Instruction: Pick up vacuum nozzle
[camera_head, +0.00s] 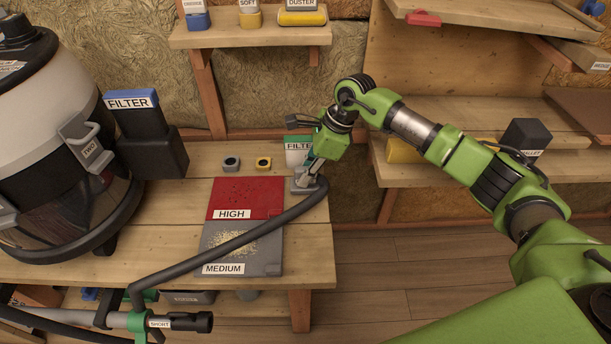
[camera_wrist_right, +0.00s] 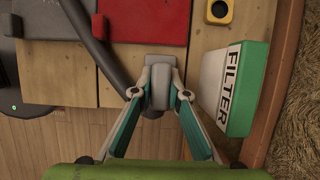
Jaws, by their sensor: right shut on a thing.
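The vacuum nozzle (camera_head: 302,184) is a grey piece at the right edge of the workbench, joined to a dark hose (camera_head: 262,226). My right gripper (camera_head: 311,172) reaches down onto it and is shut on it. In the right wrist view, both fingertips of the right gripper (camera_wrist_right: 159,94) press on the sides of the grey nozzle (camera_wrist_right: 159,83). The hose (camera_wrist_right: 101,62) runs away beside it in that view. Whether the nozzle still touches the bench is unclear. My left gripper is not in view.
A red HIGH mat (camera_head: 245,190) and a grey MEDIUM mat (camera_head: 267,262) lie on the workbench (camera_head: 185,270). A green-white FILTER box (camera_head: 297,146) stands close behind the nozzle. A large vacuum (camera_head: 60,130) and a dark FILTER container (camera_head: 145,140) stand left. A shelf (camera_head: 250,37) hangs above.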

